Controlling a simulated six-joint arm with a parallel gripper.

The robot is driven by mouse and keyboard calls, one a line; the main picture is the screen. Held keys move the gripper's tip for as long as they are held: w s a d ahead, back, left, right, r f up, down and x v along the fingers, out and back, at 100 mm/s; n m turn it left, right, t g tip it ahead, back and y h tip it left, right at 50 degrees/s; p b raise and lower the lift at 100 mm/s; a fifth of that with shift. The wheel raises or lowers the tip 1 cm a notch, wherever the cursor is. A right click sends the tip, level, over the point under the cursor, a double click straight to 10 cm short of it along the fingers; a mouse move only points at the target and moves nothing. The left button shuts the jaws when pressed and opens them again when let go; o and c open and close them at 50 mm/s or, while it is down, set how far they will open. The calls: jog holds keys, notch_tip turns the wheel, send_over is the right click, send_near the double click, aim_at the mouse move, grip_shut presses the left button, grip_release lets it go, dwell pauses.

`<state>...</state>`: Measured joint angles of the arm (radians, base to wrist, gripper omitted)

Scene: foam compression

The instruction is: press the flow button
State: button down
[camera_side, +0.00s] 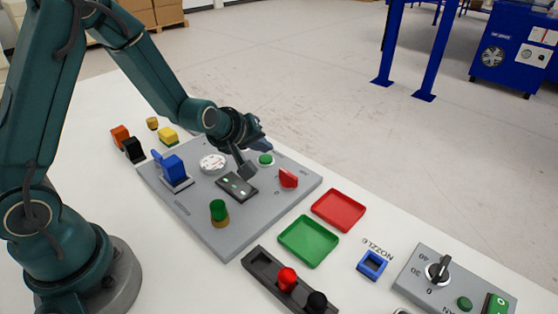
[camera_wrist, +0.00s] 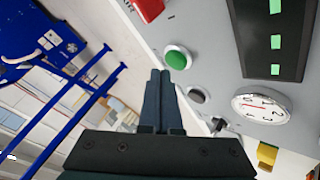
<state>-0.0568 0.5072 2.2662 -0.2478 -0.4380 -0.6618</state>
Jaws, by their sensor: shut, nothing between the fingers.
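A round green button (camera_side: 266,159) sits on the grey panel (camera_side: 205,220), at its far edge. It also shows in the wrist view (camera_wrist: 177,57), just beyond and right of my fingertips. The label beside it is too small to read, so I cannot tell whether it is the flow button. My gripper (camera_side: 247,173) is shut and empty, pointing down over the panel between the dark display and the green button. In the wrist view my shut fingers (camera_wrist: 160,74) appear apart from the button. A small dark grey button (camera_wrist: 196,95) lies beside the fingers.
Red (camera_side: 339,210) and green (camera_side: 308,242) trays lie beside the panel. A second panel (camera_side: 420,270) has a dial and another green button (camera_side: 464,303).

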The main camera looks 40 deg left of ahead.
aim_at(263, 161)
jog(key=shift+f, duration=0.1)
dwell(0.7)
jog(key=shift+f, duration=0.3)
jog(key=shift+f, duration=0.45)
dwell(0.9)
jog(key=shift+r, duration=0.85)
jog(key=shift+r, duration=2.5)
